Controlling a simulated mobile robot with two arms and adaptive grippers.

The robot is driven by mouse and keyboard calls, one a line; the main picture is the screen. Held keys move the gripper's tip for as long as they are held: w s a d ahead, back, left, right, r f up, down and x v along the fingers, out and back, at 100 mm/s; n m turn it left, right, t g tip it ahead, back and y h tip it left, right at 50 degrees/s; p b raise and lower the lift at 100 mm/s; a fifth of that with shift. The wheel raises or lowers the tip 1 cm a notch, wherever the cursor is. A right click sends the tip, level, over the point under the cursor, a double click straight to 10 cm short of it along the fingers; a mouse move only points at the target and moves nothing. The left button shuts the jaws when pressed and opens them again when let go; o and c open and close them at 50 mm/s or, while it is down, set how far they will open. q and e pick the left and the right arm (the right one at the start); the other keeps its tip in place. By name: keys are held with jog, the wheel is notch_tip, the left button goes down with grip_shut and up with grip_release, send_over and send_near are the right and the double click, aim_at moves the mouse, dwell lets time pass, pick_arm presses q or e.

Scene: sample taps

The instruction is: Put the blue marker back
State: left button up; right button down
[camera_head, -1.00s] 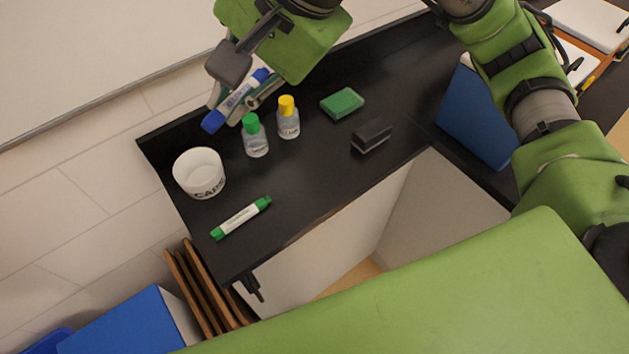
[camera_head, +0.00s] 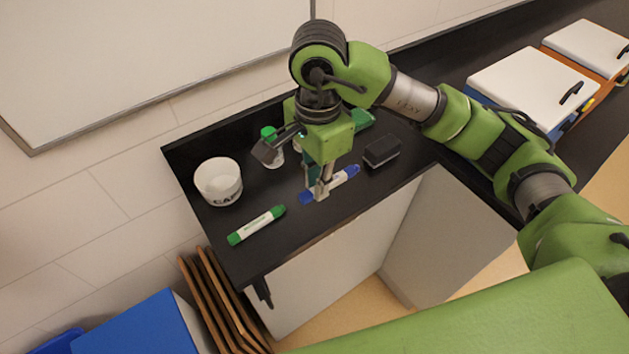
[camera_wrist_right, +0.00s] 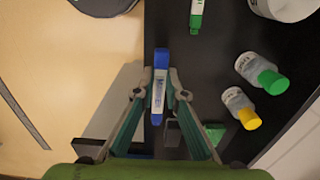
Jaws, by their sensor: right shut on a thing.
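The blue marker (camera_head: 346,176) has a white body and blue ends. My right gripper (camera_head: 322,191) points down and is shut on the marker's middle. The marker lies about level, low over the black counter to the right of the green marker (camera_head: 257,225); I cannot tell whether it touches the counter. In the right wrist view the blue marker (camera_wrist_right: 158,90) is between the two fingers of the right gripper (camera_wrist_right: 160,96). The green marker lies on the counter near its front left edge. My left gripper is out of view.
A white cup (camera_head: 217,181) stands at the counter's left. A green-capped bottle (camera_head: 273,155) is partly behind my gripper; a yellow-capped bottle (camera_wrist_right: 240,103) shows in the wrist view. A black eraser (camera_head: 381,151) and green sponge (camera_head: 364,121) are to the right.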

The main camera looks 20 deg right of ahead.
jog(key=w+f, duration=0.2)
jog(key=w+f+p, duration=0.1)
jog(key=w+f, duration=0.1)
jog(key=w+f+p, duration=0.1)
jog(key=w+f, duration=0.1)
jog(key=shift+d, duration=0.35)
jog(key=shift+w+f+p, duration=0.1)
jog(key=shift+f+p, duration=0.3)
jog(key=shift+f, duration=0.05)
notch_tip(320, 180, down, 2)
jog(key=shift+p, duration=0.6)
jog(key=shift+f, duration=0.25)
jog(key=shift+f, duration=0.1)
jog(key=shift+f, duration=0.15)
jog(key=c, duration=2)
grip_release()
jog(key=shift+c, duration=0.2)
